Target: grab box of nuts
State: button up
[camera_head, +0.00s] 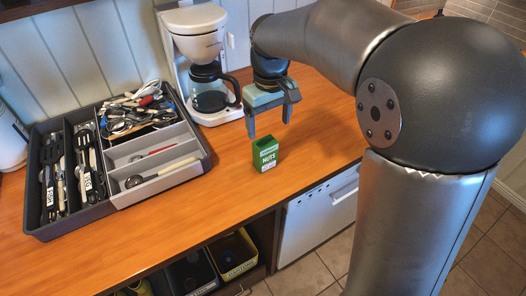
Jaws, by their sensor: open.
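The box of nuts (265,154) is a small green box with a white label reading "NUTS". It stands upright on the wooden counter, right of the utensil tray. My gripper (269,128) is above and just behind the box, pointing down, with its two fingers apart. One finger shows at the upper left of the box and the other at its upper right. Nothing is between the fingers that I can see. I cannot tell the exact gap between the fingertips and the box.
A grey utensil tray (158,186) full of cutlery lies on the counter's left. A white coffee maker (197,24) with a glass pot stands behind, close to my gripper. The counter (232,205) is clear in front of the box, up to its front edge.

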aim_at(266, 143)
notch_tip(266, 143, down, 5)
jog(key=shift+r, duration=0.1)
jog(key=shift+w+a+f+p, duration=0.15)
jog(key=shift+f+p, duration=0.25)
jog(key=shift+f, duration=1)
jog(key=shift+w+a+f+p, duration=0.15)
jog(key=shift+f+p, duration=0.25)
jog(key=shift+f, duration=0.95)
jog(key=c, duration=1.2)
